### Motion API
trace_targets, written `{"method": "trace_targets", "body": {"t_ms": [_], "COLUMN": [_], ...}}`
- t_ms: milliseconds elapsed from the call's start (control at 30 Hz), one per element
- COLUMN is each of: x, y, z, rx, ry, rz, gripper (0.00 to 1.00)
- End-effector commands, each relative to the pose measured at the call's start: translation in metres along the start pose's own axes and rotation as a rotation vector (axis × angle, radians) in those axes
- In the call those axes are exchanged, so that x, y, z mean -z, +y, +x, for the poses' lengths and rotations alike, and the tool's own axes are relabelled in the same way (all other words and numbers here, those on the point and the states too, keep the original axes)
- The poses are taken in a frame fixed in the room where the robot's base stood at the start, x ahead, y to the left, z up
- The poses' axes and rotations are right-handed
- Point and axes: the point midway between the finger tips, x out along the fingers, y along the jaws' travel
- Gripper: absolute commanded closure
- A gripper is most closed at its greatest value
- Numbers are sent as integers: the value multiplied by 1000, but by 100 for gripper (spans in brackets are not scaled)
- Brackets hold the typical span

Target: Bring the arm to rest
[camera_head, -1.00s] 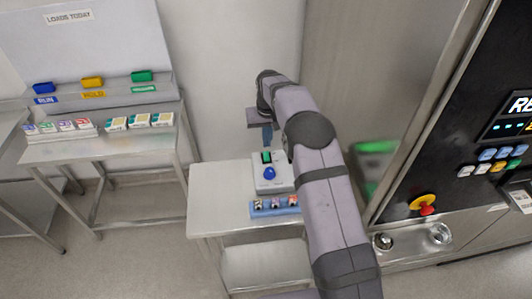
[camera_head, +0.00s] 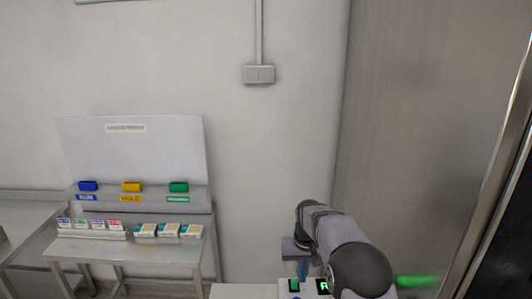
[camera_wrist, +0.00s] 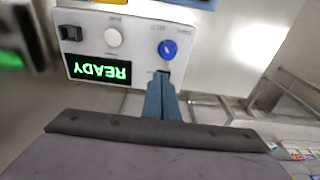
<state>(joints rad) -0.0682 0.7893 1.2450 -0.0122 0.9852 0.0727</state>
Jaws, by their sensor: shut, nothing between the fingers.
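My gripper (camera_head: 303,270) is at the lower right of the head view, above a white control box (camera_head: 262,291) on a small table. Its blue fingers (camera_wrist: 161,95) are together in the wrist view with nothing between them. The control box (camera_wrist: 140,45) shows upside down there, with a green READY display (camera_wrist: 101,70), a blue knob (camera_wrist: 167,49), a white round button (camera_wrist: 113,37) and a black rocker switch (camera_wrist: 70,33). The fingertips overlap the box's edge near the blue knob; I cannot tell whether they touch it.
A table at left holds a sloped board with blue (camera_head: 88,186), yellow (camera_head: 131,186) and green (camera_head: 179,186) blocks. Several small boxes (camera_head: 168,230) stand in front. A tall metal panel (camera_head: 425,130) stands close at right. A wall box (camera_head: 259,74) is above.

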Motion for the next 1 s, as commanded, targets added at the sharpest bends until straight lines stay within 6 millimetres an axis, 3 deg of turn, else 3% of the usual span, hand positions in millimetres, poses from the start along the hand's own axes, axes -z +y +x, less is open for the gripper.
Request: {"method": "trace_targets", "body": {"t_ms": [367, 700, 833, 1000], "x": [-132, -270, -307, -332], "y": [21, 32, 34, 35], "z": [-9, 9, 17, 23], "rx": [-1, 0, 1, 1], "ry": [-51, -97, -110, -119], "rz": [-2, -3, -4, -4], "gripper": [100, 100, 100, 100]}}
